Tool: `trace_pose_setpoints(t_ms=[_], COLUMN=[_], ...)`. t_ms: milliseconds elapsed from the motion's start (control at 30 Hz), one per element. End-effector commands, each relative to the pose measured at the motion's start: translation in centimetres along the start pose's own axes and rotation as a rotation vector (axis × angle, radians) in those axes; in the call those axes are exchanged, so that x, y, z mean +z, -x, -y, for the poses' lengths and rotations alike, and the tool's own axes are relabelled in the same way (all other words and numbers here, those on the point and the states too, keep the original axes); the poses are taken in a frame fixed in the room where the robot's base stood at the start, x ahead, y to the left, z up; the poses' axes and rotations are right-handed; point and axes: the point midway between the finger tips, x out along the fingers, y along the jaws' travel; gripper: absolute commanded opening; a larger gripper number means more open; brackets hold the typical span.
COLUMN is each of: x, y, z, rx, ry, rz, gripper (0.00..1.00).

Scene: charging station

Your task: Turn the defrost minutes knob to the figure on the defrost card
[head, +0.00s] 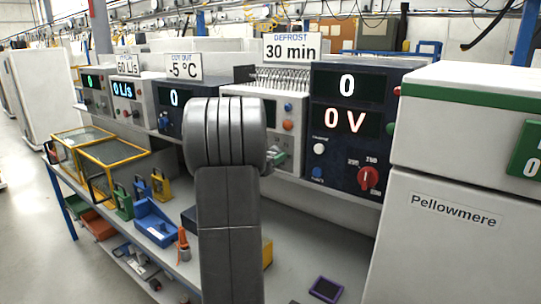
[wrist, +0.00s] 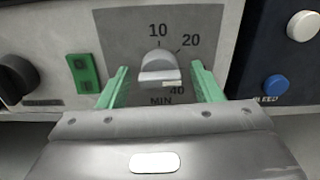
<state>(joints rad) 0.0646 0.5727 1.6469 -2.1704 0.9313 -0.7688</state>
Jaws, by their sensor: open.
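The defrost card (head: 290,47) stands on top of the equipment in the head view and reads 30 min. The defrost minutes knob (wrist: 158,66) is pale grey and sits on a grey dial plate in the wrist view. The figures 10, 20 and 40 and the word MIN show around it; the 30 is not visible. I cannot tell where its pointer aims. My gripper (wrist: 160,76) is open, with one green finger on each side of the knob and a gap on both sides.
A green rocker switch (wrist: 83,73) and a black knob (wrist: 17,78) lie left of the dial. To the right, a dark blue panel (head: 337,148) carries buttons, a red knob (head: 369,179) and displays. A white Pellowmere cabinet (head: 450,245) stands further right.

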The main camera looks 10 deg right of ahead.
Motion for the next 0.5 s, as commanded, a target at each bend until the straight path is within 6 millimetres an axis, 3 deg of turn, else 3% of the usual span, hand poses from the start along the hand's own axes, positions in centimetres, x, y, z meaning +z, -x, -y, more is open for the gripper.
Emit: trace_pose_setpoints(t_ms=[100, 333, 500], x=[-0.01, -0.01, -0.19], y=[0.02, 0.05, 0.05], z=[-0.01, -0.01, -0.03], rx=[0.0, 0.0, 0.0], ry=[0.0, 0.0, -0.01], rz=[0.0, 0.0, 0.0], gripper=[0.59, 0.14, 0.15])
